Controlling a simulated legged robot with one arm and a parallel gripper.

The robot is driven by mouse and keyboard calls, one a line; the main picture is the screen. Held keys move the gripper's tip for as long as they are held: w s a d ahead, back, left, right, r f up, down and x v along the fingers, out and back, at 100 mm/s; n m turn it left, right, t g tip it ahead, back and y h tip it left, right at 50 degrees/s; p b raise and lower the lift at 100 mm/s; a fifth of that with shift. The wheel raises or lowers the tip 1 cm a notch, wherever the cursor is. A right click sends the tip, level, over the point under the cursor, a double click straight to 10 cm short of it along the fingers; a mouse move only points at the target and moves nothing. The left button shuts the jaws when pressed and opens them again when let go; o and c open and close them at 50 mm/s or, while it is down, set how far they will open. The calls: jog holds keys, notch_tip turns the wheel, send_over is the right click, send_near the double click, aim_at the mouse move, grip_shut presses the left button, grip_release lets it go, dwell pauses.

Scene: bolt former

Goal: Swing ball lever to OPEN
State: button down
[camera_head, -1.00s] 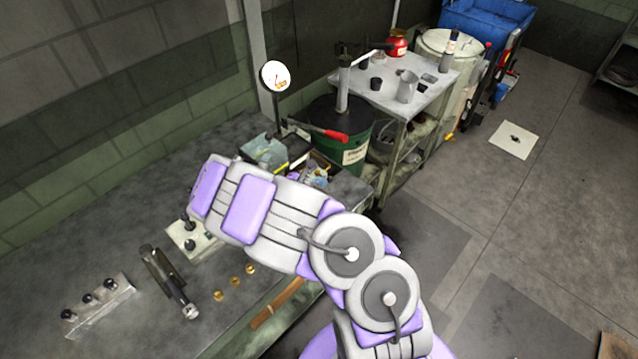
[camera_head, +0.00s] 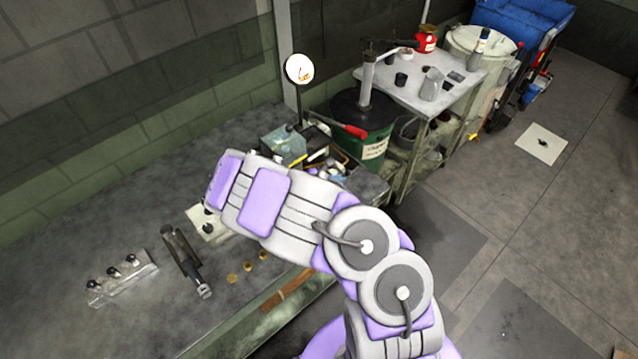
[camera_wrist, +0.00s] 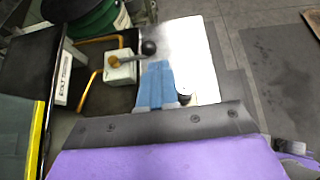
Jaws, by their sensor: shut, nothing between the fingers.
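The ball lever (camera_wrist: 132,52) shows in the wrist view as a short grey arm with a black ball at its right end. It is mounted on a cream block (camera_wrist: 119,67) with an orange-brown hub, and points right. My gripper (camera_wrist: 158,68) has blue fingers, shut and empty. Their tips appear just below the black ball in the picture; I cannot tell whether they touch it. In the head view my arm hides the gripper, and I cannot make out the lever there.
Orange pipes (camera_wrist: 90,82) run beside the block, and a green drum (camera_wrist: 98,20) stands behind. In the head view, a workbench (camera_head: 130,225) holds a clamp-like tool (camera_head: 186,262) and a knobbed block (camera_head: 122,280). A round gauge (camera_head: 298,69) rises behind. Open floor (camera_head: 545,225) lies right.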

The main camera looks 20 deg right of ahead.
jog(key=shift+s+p+v, duration=0.2)
jog(key=shift+p+v, duration=0.45)
jog(key=shift+v, duration=5.15)
jog(key=s+d+r+m+g+b, duration=0.1)
jog(key=s+d+r+m+g, duration=0.1)
jog(key=s+d+r+m, duration=0.3)
jog(key=s+d+r+m+g+b, duration=0.1)
jog(key=s+d+r+m+g, duration=0.2)
jog(key=s+r+m, duration=0.45)
jog(key=s+a+r+m+y+b, duration=0.1)
jog(key=s+a+m+y, duration=0.4)
jog(key=s, duration=0.6)
jog(key=s+a+r+m+y+b, duration=0.1)
jog(key=s+a+r+m+y, duration=0.2)
jog(key=s+a, duration=0.7)
jog(key=shift+s+a+r+m+g+y, duration=0.25)
jog(key=shift+s+m+g+y, duration=0.2)
jog(key=shift+m+y, duration=0.6)
jog(key=shift+d, duration=0.25)
jog(key=shift+a, duration=0.2)
